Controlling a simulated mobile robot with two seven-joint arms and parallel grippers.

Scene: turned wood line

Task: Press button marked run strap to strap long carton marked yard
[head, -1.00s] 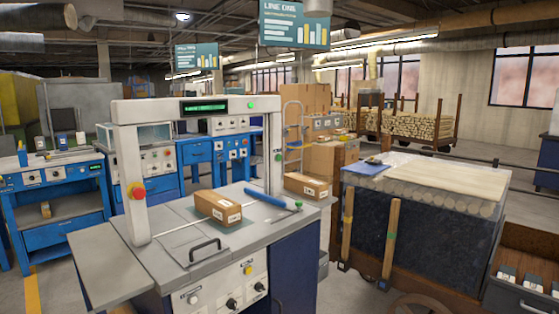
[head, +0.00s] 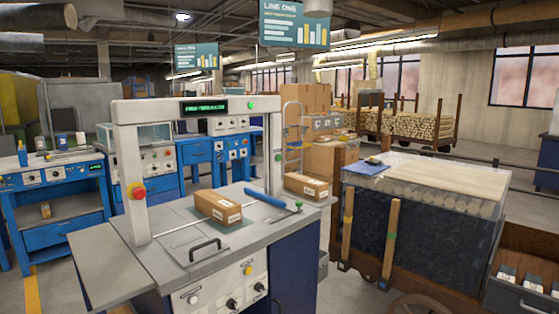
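The strapping machine (head: 128,110) stands at the centre left, a pale arch over a grey table. A long brown carton (head: 218,206) with a white label lies on the table under the arch; the label is too small to read. The front panel carries a white button (head: 193,299), black knobs (head: 231,303) and a yellow button (head: 248,270); their markings are not legible. A red stop button (head: 137,191) sits on the left post. A green-lit display (head: 205,107) is on the crossbar. Neither of my grippers is in view.
A second carton (head: 306,186) lies at the table's right end, near a blue bar-like item (head: 265,197). A black handle (head: 205,249) is on the table front. A cart with a dark bin (head: 410,230) stands to the right. Blue workbenches (head: 60,212) stand to the left.

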